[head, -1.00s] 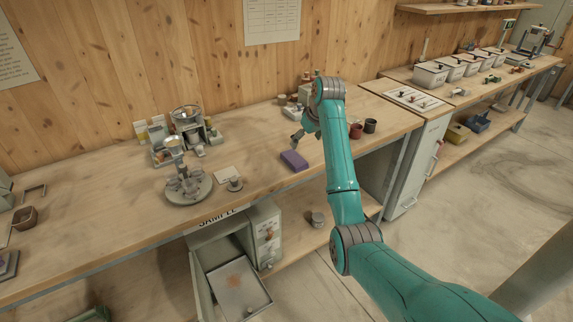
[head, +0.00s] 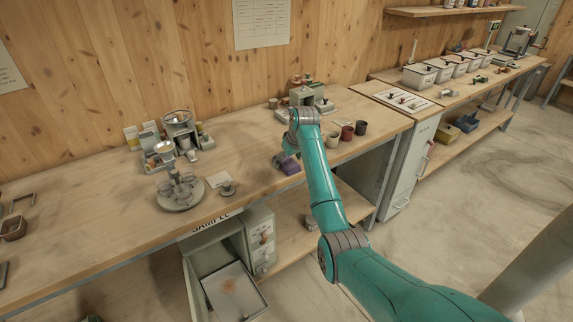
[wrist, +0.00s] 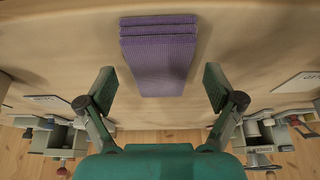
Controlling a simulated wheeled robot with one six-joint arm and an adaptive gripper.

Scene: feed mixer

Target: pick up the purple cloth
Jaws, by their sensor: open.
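The purple cloth (head: 289,166) lies folded on the wooden bench, near its front edge, partly hidden by my arm in the head view. In the wrist view the cloth (wrist: 160,58) shows as a folded stack in the upper middle, centred between the fingers and a little beyond them. My gripper (wrist: 160,88) is open, with one green-padded finger on each side of the cloth and nothing between them that it grips. In the head view my gripper (head: 281,158) is mostly hidden behind my arm, right at the cloth.
A round stand with glass cups (head: 180,190) and a small pot (head: 227,188) stand to the left. Several small cups (head: 347,132) stand to the right on the bench. An open drawer (head: 235,290) sticks out below the bench. Bench around the cloth is clear.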

